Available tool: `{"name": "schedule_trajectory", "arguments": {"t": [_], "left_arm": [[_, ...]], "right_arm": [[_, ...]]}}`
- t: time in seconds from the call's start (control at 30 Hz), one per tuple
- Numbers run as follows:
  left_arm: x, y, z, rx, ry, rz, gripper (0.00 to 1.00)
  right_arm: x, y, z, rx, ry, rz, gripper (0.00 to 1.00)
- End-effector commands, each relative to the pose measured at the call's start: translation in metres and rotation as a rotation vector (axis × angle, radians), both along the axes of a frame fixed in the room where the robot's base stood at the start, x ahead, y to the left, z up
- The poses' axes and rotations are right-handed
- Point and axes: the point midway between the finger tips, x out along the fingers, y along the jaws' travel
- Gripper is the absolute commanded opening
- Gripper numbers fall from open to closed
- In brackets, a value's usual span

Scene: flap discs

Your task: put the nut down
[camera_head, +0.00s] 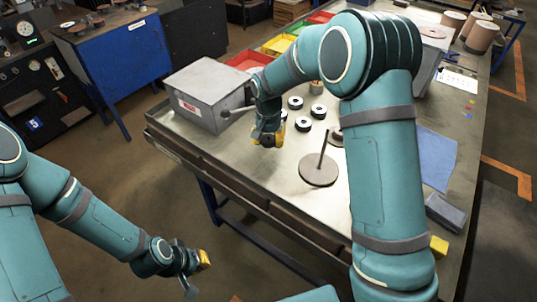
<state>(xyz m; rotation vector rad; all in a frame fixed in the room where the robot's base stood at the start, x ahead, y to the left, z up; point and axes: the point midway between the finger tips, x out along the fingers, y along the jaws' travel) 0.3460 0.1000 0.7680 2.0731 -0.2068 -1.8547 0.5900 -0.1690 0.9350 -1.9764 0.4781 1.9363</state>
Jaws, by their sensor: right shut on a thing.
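My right gripper (268,139) is over the left part of the workbench, in front of the grey box, with its yellow-tipped fingers pointing down. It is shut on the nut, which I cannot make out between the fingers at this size. Whether the nut touches the bench top is unclear. To its right a round grey plate (316,174) with an upright dark rod (323,141) stands on the bench. My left gripper (197,273) is off the bench at lower left, above the floor, with its fingers apart and nothing seen between them.
Several black discs with pale centres (295,103) lie behind the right gripper. A grey metal box (207,86) with a side handle stands to its left. Red, yellow and green bins (278,45) line the back. A blue cloth (436,158) and bare bench top (290,200) are nearer.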

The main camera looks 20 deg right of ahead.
Motion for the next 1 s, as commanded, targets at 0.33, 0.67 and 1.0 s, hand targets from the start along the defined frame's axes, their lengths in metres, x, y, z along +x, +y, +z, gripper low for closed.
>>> {"name": "schedule_trajectory", "arguments": {"t": [0.33, 0.67, 1.0], "left_arm": [[-0.002, 0.000, -0.006, -0.001, 0.004, -0.004, 0.00], [-0.003, 0.000, -0.009, -0.001, 0.005, -0.005, 0.00], [-0.002, 0.000, -0.011, -0.001, 0.004, -0.005, 0.00]], "right_arm": [[0.000, 0.000, -0.034, 0.000, 0.001, 0.001, 0.16], [0.000, 0.000, -0.056, 0.000, -0.001, 0.001, 0.16], [0.000, 0.000, -0.059, 0.000, -0.001, 0.001, 0.72]]}}
